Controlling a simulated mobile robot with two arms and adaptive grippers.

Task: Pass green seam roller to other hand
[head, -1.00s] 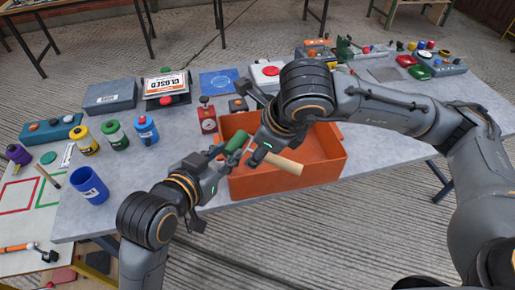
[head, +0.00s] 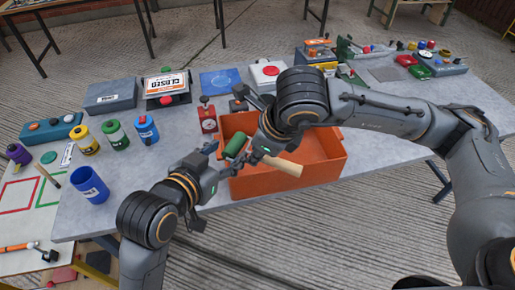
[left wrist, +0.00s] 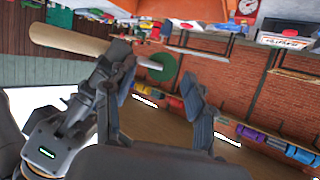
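The green seam roller has a green cylinder (head: 237,143) and a pale wooden handle (head: 284,167); it is held above the orange crate (head: 318,172). My right gripper (head: 262,153) is shut on the roller between cylinder and handle; the exact contact is partly hidden. My left gripper (head: 223,160) is open just left of the green cylinder. In the left wrist view, the open left fingers (left wrist: 163,98) are apart with nothing clamped between them. The green roller end (left wrist: 162,68) shows beyond them, and the wooden handle (left wrist: 70,39) extends to the upper left.
The grey table (head: 180,150) carries yellow, green and blue containers (head: 115,135) on the left, and a blue cup (head: 90,186) near the front. More items crowd the back right.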

